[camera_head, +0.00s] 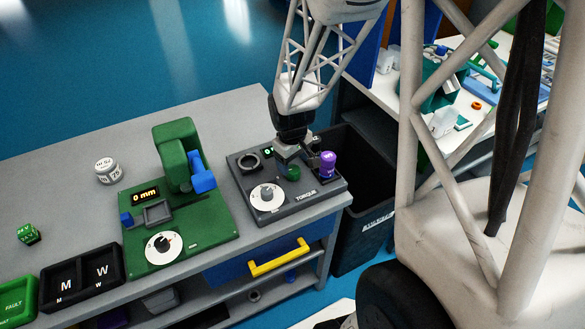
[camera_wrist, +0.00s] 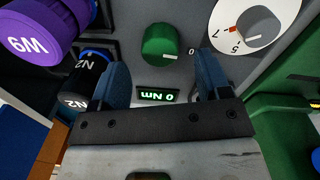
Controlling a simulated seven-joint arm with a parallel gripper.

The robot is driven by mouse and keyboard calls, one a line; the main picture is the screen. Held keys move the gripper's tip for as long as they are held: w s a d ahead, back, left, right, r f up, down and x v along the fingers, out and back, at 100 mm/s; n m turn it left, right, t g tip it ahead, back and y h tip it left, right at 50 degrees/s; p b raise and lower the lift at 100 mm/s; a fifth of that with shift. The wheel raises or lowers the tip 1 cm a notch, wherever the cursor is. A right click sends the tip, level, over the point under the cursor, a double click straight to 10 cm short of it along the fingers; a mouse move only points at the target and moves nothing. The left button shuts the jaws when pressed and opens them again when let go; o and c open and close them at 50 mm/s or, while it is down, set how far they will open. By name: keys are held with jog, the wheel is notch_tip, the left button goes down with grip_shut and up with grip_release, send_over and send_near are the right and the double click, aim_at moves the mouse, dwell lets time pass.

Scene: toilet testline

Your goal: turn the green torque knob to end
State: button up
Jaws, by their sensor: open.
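The dark grey torque box (camera_head: 318,187) stands at the right end of the grey bench. Its green torque knob (camera_head: 292,173) is partly hidden below my gripper (camera_head: 294,152) in the head view. In the wrist view the green knob (camera_wrist: 160,46) has a pale pointer line, with a "0" mark to its right. My gripper (camera_wrist: 163,64) is open, its two blue fingers apart on either side of the knob's line. The knob appears just beyond the fingertips, and I see no contact. The box's display (camera_wrist: 158,96) reads 0 Nm.
A white dial (camera_head: 267,197) and a purple W9 piece (camera_head: 327,164) sit close beside the knob. A green machine (camera_head: 180,190) stands to the left. A dark bin (camera_head: 365,205) is right of the bench, and a yellow drawer handle (camera_head: 279,258) is below.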

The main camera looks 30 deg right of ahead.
aim_at(294, 170)
jog(key=shift+d+f, duration=0.1)
jog(key=shift+f, duration=2.05)
jog(key=c, duration=0.9)
